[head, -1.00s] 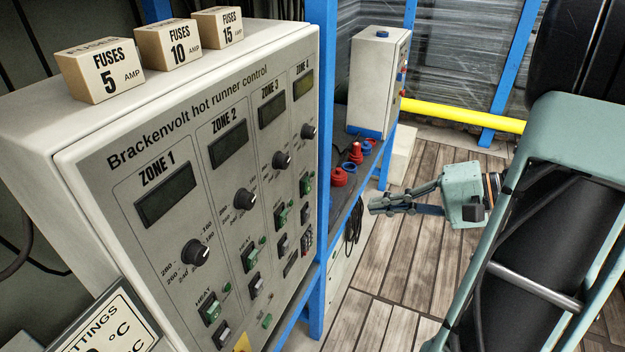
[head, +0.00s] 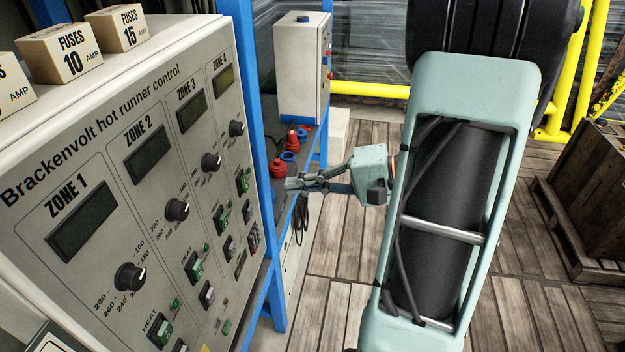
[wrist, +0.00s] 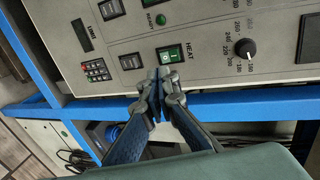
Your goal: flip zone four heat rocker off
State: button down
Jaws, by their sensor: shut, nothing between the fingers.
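The zone four heat rocker (head: 242,183) is a green switch below the zone 4 knob (head: 236,128), near the right edge of the grey control panel. In the wrist view the green heat rocker (wrist: 169,54) lies just beyond my fingertips, and its edge is partly covered by them. I cannot tell which side of it is pressed. My gripper (head: 290,184) is shut and empty, to the right of the panel in the head view. The wrist view shows its closed fingertips (wrist: 160,80) pointing at the panel; I cannot tell whether they touch it.
Black rockers (wrist: 131,62) and a keypad (wrist: 97,70) sit close by on the panel. A blue post (head: 262,150) stands beside the panel. Red stop buttons (head: 277,168) and a grey box (head: 303,70) are behind. Fuse boxes (head: 66,52) stand on top.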

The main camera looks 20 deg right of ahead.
aim_at(247, 190)
jog(key=x, duration=0.8)
jog(key=shift+p, duration=0.4)
jog(key=shift+w+a, duration=0.1)
jog(key=shift+a, duration=0.05)
jog(key=b, duration=0.2)
jog(key=f+y+b, duration=0.1)
jog(key=b, duration=0.1)
jog(key=shift+w+a+f+t+b, duration=0.2)
jog(key=shift+a+t+b, duration=0.05)
jog(key=shift+t+b, duration=0.15)
jog(key=shift+r+p, duration=0.4)
